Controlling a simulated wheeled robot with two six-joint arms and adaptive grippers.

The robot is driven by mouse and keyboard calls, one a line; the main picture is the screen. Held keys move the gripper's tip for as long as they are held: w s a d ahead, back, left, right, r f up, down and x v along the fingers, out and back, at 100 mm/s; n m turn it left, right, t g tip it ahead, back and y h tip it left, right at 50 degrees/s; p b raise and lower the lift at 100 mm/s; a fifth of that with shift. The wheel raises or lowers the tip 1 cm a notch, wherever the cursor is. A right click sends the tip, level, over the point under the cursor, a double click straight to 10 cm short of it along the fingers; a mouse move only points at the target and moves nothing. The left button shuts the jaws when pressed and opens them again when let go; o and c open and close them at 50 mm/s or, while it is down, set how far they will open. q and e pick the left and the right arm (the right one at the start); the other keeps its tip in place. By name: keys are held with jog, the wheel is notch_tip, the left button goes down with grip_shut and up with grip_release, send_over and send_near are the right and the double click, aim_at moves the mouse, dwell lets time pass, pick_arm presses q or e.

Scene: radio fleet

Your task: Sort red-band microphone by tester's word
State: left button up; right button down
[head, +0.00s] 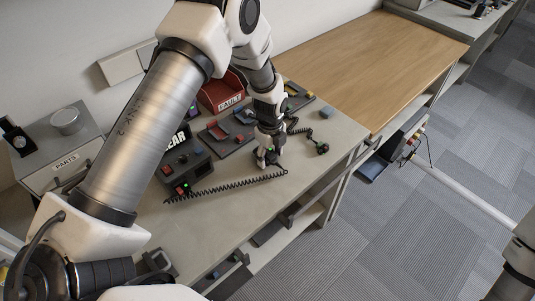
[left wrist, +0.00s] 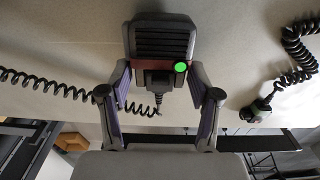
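The red-band microphone (left wrist: 160,42), dark with a ribbed face, a red band and a lit green dot, sits between the fingertips of my left gripper (left wrist: 159,72). The fingertips meet its sides. In the head view my left gripper (head: 268,156) points down at the bench front with the microphone (head: 266,160) in it. A coiled cord (head: 228,189) runs from there to the dark tester (head: 188,167), which has a lit green lamp. The tester's sign (head: 177,138) shows "EAR"; my arm hides its start. My right gripper is out of view.
A red bin (head: 229,101) marked FAULT stands at the back. A PARTS drawer unit (head: 64,161) is at left. A dark tray (head: 229,139) holds small coloured pieces. A green-band microphone (head: 322,149) lies at right with its cord. The wooden bench top (head: 375,60) is clear.

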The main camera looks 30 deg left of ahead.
aim_at(270, 155)
pick_arm(q)
jog(key=c, duration=0.5)
notch_tip(270, 155, up, 5)
jog(key=p, duration=0.4)
